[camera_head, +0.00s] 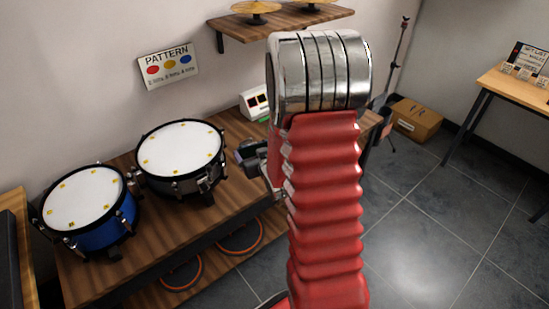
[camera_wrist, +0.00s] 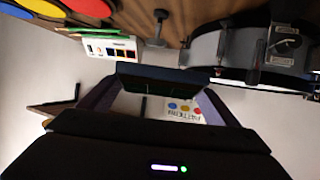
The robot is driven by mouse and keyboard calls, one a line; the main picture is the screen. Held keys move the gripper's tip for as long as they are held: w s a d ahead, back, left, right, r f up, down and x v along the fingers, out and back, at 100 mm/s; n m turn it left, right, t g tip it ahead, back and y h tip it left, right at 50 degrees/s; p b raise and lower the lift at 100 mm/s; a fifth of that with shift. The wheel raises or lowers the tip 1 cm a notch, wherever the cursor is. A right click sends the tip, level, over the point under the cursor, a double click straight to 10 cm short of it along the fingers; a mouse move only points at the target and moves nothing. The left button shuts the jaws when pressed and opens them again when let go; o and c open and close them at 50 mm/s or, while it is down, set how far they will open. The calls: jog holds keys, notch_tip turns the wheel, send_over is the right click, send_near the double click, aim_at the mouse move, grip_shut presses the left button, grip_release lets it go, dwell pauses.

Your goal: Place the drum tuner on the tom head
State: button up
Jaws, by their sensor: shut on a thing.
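My gripper (camera_wrist: 158,100) is shut on a dark, block-like thing, apparently the drum tuner (camera_wrist: 165,76), held between its fingertips. In the head view my gripper (camera_head: 254,155) is above the bench, just right of the dark-shelled drum, and my red arm partly hides it. The dark-shelled drum (camera_head: 180,148) has a white head with yellow marks; its grey side also shows at the upper right of the upside-down wrist view (camera_wrist: 235,45). A blue drum (camera_head: 80,198) with a similar white head stands left of it. Neither drum carries a label naming it the tom.
The wooden bench (camera_head: 215,215) has orange-rimmed discs (camera_head: 240,236) below it. A white box with coloured squares (camera_head: 256,102) stands at the back. A pattern sign (camera_head: 168,66) and a cymbal shelf (camera_head: 285,22) are on the wall. Coloured discs (camera_wrist: 90,8) show in the wrist view.

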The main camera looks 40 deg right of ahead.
jog(key=w+a+r+n+y, duration=0.1)
jog(key=a+r, duration=0.3)
jog(key=a, duration=0.7)
jog(key=w+a+r+n+y, duration=0.1)
jog(key=w+a+r+y, duration=0.1)
jog(key=a, duration=1)
notch_tip(320, 180, up, 2)
jog(key=shift+w+r+n+t+y, duration=0.1)
jog(key=shift+w+n+t+y, duration=0.25)
jog(key=shift+w, duration=0.4)
jog(key=shift+s+a, duration=0.1)
